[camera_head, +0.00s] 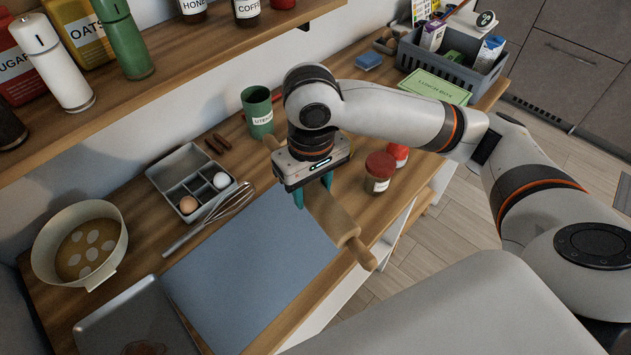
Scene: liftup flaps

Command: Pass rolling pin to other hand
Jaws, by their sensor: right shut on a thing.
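The wooden rolling pin (330,213) lies at a slant over the right edge of the blue-grey mat (245,270), with its near handle pointing toward the counter's front edge. My right gripper (313,190) comes down from above with teal fingers and is shut on the rolling pin. The gripper body hides part of the pin's far end. I cannot tell whether the pin touches the mat or is slightly lifted. My left gripper does not show.
A whisk (212,217), an egg tray (185,172) and a bowl (80,246) stand left of the mat. A utensil cup (258,112) stands behind my gripper. A red-lidded jar (379,172) is to its right. A shelf (170,70) overhangs the counter's back.

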